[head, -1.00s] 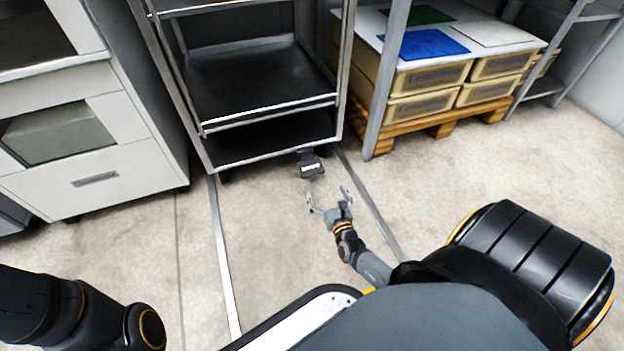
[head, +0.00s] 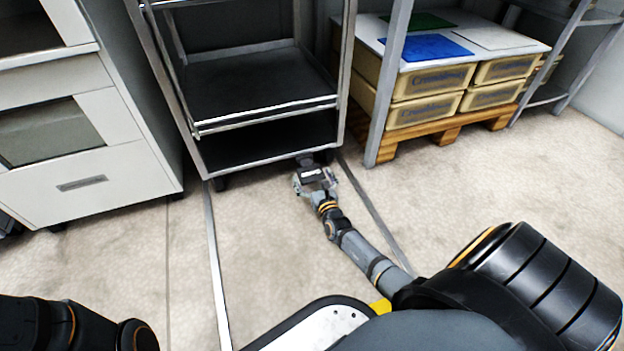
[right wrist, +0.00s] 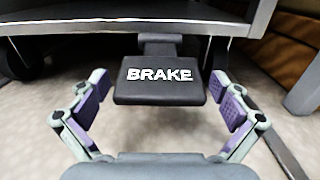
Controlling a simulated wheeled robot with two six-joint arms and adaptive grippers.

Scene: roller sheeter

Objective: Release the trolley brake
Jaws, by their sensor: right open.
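The trolley (head: 262,157) is a grey metal frame with dark shelves, standing at the middle back of the head view. Its black brake pedal (head: 313,174) juts out low at the front right corner. In the right wrist view the pedal (right wrist: 160,87) shows the white word BRAKE, with its stem running back under the trolley's bottom shelf (right wrist: 120,18). My right gripper (head: 316,182) is open with one finger on each side of the pedal; gaps show on both sides in the right wrist view (right wrist: 161,98). My left gripper is out of view.
A white cabinet (head: 80,187) stands left of the trolley. Cream crates (head: 425,112) on a wooden pallet (head: 445,130) and a grey rack post (head: 388,90) stand to the right. Metal strips (head: 214,260) run along the floor. The floor in front is clear.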

